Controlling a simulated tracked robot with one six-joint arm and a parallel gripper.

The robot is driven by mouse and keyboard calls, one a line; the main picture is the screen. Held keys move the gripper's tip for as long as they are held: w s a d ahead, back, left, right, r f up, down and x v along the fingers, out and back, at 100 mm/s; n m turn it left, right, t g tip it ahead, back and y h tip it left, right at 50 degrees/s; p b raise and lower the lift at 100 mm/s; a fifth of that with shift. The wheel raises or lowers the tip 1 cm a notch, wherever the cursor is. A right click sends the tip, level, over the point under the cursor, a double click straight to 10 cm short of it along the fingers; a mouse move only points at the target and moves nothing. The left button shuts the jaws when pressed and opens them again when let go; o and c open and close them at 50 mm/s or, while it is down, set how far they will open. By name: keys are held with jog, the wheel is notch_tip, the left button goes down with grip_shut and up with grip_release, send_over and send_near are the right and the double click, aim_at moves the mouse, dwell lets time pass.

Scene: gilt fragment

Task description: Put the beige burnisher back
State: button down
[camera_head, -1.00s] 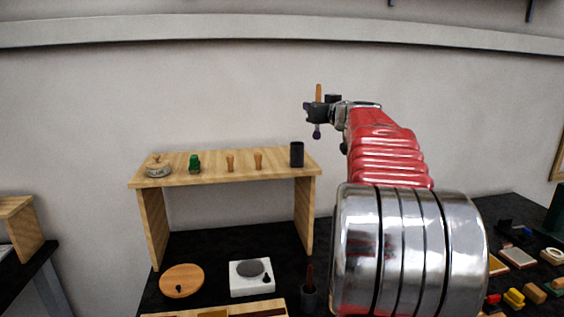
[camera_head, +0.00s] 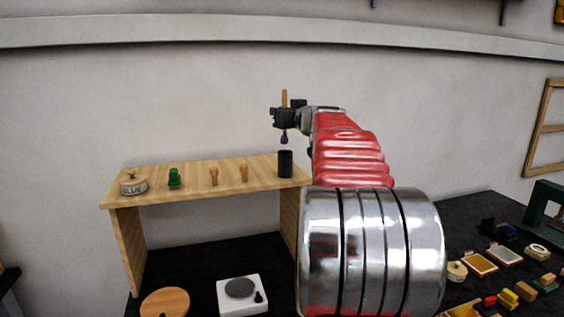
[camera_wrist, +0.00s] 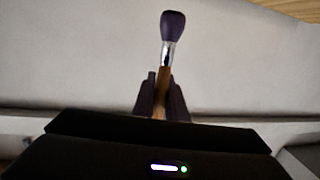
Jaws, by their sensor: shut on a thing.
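My gripper (camera_head: 285,117) is shut on a burnisher (camera_head: 284,98) with a tan wooden handle, which it holds upright with the dark purple tip down. The tip hangs just above a dark cylindrical cup (camera_head: 285,166) at the right end of the wooden shelf (camera_head: 200,183), lined up with it in the head view and apart from it. In the wrist view the burnisher (camera_wrist: 172,27) shows its purple tip, silver ferrule and tan handle between the fingers (camera_wrist: 161,95). The inside of the cup is hidden.
Below are a round wooden board (camera_head: 165,302) and a white hotplate (camera_head: 242,294). Several small blocks (camera_head: 508,298) lie on the dark table at right.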

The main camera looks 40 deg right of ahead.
aim_at(282, 143)
jog(key=shift+f, duration=2.8)
jog(key=shift+f, duration=1.85)
jog(key=shift+f, duration=0.1)
jog(key=c, duration=1.8)
grip_release()
jog(key=shift+o, duration=0.2)
jog(key=shift+s+a, duration=0.25)
jog(key=shift+s, duration=0.4)
jog(key=v, duration=1)
jog(key=shift+s, duration=0.3)
